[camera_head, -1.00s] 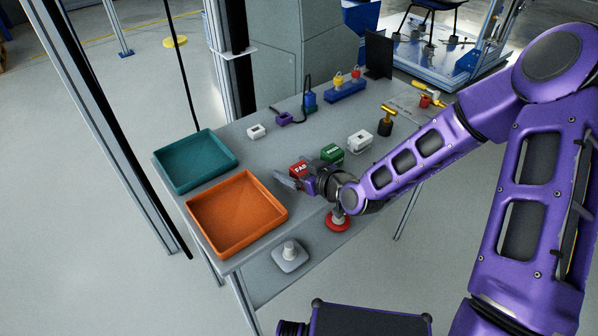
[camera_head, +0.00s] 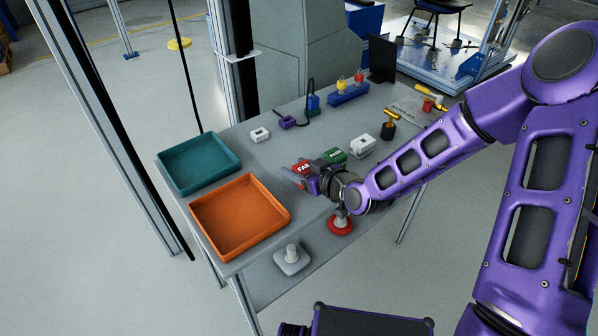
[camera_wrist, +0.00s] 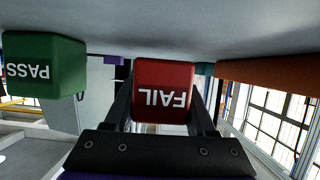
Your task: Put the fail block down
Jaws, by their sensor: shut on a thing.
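The red fail block (camera_head: 302,168) shows in the head view near the middle of the table, and it also shows in the wrist view (camera_wrist: 163,88) with its FAIL label upside down. My gripper (camera_head: 296,178) is shut on it, with the dark fingers (camera_wrist: 164,104) on either side of the block in the wrist view. The block is at or close to the tabletop; I cannot tell whether it touches. The green pass block (camera_head: 334,156) stands close beside it, and it also shows at the left of the wrist view (camera_wrist: 45,65).
An orange tray (camera_head: 250,252) and a teal tray (camera_head: 163,178) lie on the table's left end. A small white part (camera_head: 259,135) lies behind. Bare table separates the block from the trays.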

